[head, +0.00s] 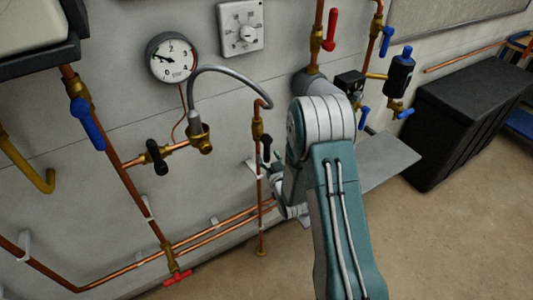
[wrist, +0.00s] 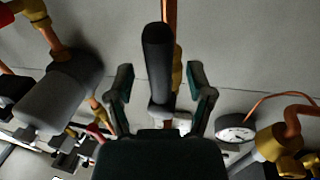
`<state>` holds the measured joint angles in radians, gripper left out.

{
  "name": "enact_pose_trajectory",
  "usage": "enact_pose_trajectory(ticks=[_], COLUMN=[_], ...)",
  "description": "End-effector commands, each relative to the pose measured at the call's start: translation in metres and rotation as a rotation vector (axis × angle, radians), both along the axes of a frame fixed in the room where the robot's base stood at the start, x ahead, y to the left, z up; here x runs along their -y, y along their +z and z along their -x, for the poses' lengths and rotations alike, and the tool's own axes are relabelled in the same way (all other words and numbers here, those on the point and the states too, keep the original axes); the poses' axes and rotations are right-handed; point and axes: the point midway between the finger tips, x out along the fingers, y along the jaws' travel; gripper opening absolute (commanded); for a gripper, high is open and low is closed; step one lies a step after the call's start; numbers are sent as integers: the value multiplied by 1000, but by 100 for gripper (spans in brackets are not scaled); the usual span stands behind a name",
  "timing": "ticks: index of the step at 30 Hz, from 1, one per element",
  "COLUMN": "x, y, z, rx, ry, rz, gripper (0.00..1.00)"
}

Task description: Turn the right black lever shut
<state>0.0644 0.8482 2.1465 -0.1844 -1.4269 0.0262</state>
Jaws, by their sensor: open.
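The right black lever (head: 266,150) sits on a brass valve (head: 257,131) on a vertical copper pipe, just left of my arm in the head view. It appears to hang roughly along the pipe. In the wrist view the lever (wrist: 157,55) stands in the middle, with the pipe behind it. My gripper (wrist: 160,78) is open, with one finger on each side of the lever and gaps visible. In the head view the gripper is largely hidden by my arm. The left black lever (head: 157,158) is on another valve further left.
A gauge (head: 172,58) and a grey hose (head: 225,70) are left of my arm. A blue lever (head: 87,123) is far left, a red lever (head: 331,30) above. A black box (head: 470,120) stands right. A red tap (head: 177,277) is low; the floor is clear.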

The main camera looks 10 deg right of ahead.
Motion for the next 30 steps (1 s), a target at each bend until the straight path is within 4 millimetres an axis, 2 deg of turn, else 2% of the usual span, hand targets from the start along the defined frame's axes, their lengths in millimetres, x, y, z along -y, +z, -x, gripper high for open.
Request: enact_pose_trajectory(ticks=[3, 6, 14, 15, 17, 18, 19, 30], x=[-2, -2, -2, -2, -2, -2, -2, -3], y=[0, 0, 0, 0, 0, 0, 0, 0], z=[-13, -18, -19, -19, -19, -19, -19, -23], rx=[1, 1, 0, 0, 0, 0, 0, -5], ry=[0, 0, 0, 0, 0, 0, 0, 0], rz=[0, -1, -1, -1, 0, 0, 0, -16], gripper=[68, 68, 68, 50, 23, 6, 0, 0])
